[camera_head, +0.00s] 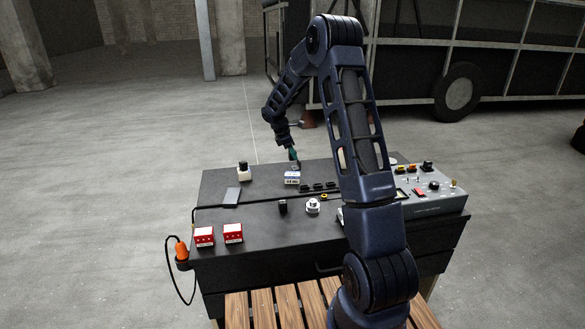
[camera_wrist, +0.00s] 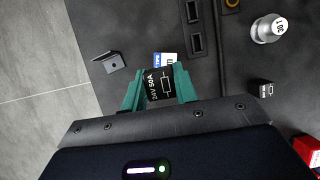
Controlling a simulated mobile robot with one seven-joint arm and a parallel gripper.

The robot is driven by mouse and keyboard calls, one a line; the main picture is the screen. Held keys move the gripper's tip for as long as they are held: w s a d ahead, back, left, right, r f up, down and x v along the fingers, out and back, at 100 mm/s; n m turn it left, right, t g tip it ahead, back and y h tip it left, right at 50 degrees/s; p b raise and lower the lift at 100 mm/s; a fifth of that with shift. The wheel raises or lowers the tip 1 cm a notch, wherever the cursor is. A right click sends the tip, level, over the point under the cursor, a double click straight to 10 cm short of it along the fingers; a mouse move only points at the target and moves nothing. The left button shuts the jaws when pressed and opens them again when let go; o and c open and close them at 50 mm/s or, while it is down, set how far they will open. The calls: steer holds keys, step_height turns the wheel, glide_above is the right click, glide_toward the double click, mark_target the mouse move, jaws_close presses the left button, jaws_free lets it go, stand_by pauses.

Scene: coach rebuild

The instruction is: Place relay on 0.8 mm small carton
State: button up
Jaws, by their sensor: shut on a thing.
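My gripper (camera_wrist: 158,84) has green fingers and is shut on a black relay (camera_wrist: 158,85) with white lettering that reads 24V 50A. In the head view my gripper (camera_head: 294,156) is over the far part of the dark bench, and the relay cannot be made out there. A small white and blue carton (camera_head: 292,178) stands on the bench just in front of my gripper. In the wrist view this carton (camera_wrist: 166,58) is partly hidden behind the relay; its thickness marking is not readable. I cannot tell whether relay and carton touch.
A bent metal bracket (camera_wrist: 110,62) lies beside the carton. Black rectangular sockets (camera_head: 318,187) lie to its right. A grey control box (camera_head: 435,198) fills the right end.

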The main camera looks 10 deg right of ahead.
steer(key=shift+f, duration=3.6)
steer(key=o, duration=1)
steer(key=shift+f, duration=0.1)
steer(key=shift+c, duration=0.2)
